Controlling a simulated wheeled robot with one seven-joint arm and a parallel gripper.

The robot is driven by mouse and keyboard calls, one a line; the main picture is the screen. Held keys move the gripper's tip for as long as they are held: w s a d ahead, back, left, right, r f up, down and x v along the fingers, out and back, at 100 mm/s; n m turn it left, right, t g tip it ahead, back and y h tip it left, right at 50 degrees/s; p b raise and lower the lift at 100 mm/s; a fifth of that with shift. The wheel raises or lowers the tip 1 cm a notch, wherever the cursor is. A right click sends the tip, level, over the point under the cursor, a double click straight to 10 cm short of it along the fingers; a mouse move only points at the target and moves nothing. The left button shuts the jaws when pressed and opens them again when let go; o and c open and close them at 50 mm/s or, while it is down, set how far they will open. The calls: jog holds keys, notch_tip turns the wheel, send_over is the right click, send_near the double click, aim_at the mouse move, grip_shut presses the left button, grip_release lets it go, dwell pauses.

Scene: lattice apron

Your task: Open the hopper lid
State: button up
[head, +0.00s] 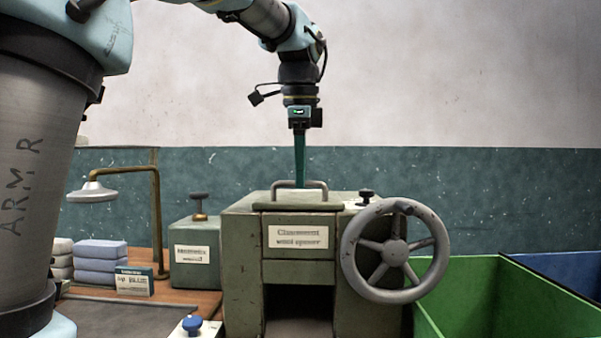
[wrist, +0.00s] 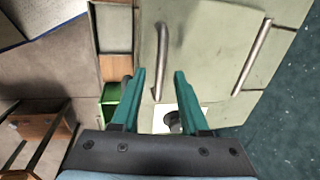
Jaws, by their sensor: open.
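The hopper machine (head: 240,235) is a grey-green metal box with a labelled front. Its top carries two metal bar handles, which overlap in the head view (head: 318,184). In the wrist view the flat top (wrist: 205,50) shows a near bar (wrist: 160,62) and a second bar (wrist: 252,58) farther right. I cannot tell the lid's edge for certain; it looks shut. My gripper (head: 299,186) points straight down just over the handles. Its teal fingers are apart and empty (wrist: 160,72), with the near bar in line with the gap. Contact cannot be told.
A spoked handwheel (head: 395,250) stands at the machine's front right, beside a black knob (head: 366,196) on a white plate. A green bin (head: 510,300) and blue bin (head: 575,275) are at right. A lamp (head: 93,192) and folded cloths (head: 101,263) are at left.

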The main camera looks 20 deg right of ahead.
jog(key=shift+f, duration=0.15)
grip_shut()
dwell(1.4)
